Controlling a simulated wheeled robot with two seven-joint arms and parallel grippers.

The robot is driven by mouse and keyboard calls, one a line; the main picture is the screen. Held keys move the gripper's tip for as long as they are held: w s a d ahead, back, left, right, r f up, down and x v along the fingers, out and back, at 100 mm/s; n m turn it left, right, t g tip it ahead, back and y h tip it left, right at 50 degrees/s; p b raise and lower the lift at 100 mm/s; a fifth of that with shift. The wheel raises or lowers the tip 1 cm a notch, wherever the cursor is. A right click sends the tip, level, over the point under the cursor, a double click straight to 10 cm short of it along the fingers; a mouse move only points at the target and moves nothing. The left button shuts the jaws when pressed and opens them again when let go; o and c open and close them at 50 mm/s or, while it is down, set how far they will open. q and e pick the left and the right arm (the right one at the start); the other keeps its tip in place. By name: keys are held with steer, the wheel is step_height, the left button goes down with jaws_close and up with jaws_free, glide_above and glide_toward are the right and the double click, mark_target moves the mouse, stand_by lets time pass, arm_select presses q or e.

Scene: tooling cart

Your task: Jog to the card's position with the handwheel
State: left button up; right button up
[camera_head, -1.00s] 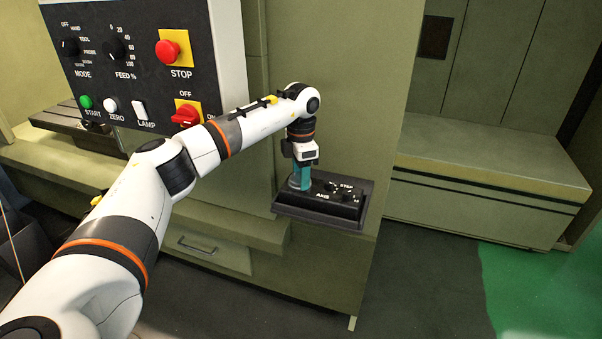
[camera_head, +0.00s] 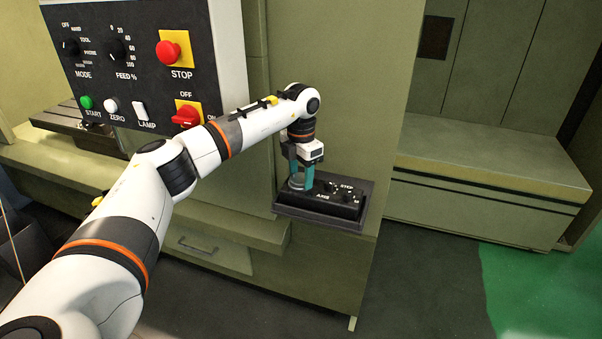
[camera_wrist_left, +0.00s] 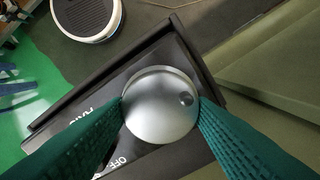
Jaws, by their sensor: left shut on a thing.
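The handwheel (camera_wrist_left: 160,104) is a round silver disc with a small dark dimple near its edge. It sits on a black pendant box (camera_head: 340,220) marked AXIS and STEP, on a ledge of the green machine. My left gripper (camera_head: 301,186) points down at the left part of the box, its teal fingers shut on the handwheel's rim. In the left wrist view the two teal fingers (camera_wrist_left: 161,110) touch the disc on opposite sides. Small knobs (camera_head: 346,194) on the box lie to the right of the gripper. My right gripper and the card are not in view.
The control panel (camera_head: 140,60) with MODE and FEED dials, a red STOP button (camera_head: 168,52) and a red switch (camera_head: 186,115) stands behind my left arm. A green bench (camera_head: 490,160) is at right. The floor in front is clear.

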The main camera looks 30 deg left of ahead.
mark_target(301, 177)
arm_select(q)
steer(key=o, duration=1)
steer(key=shift+r+b, duration=0.3)
steer(key=shift+r, duration=0.25)
step_height(301, 177, up, 11)
steer(key=b, duration=0.3)
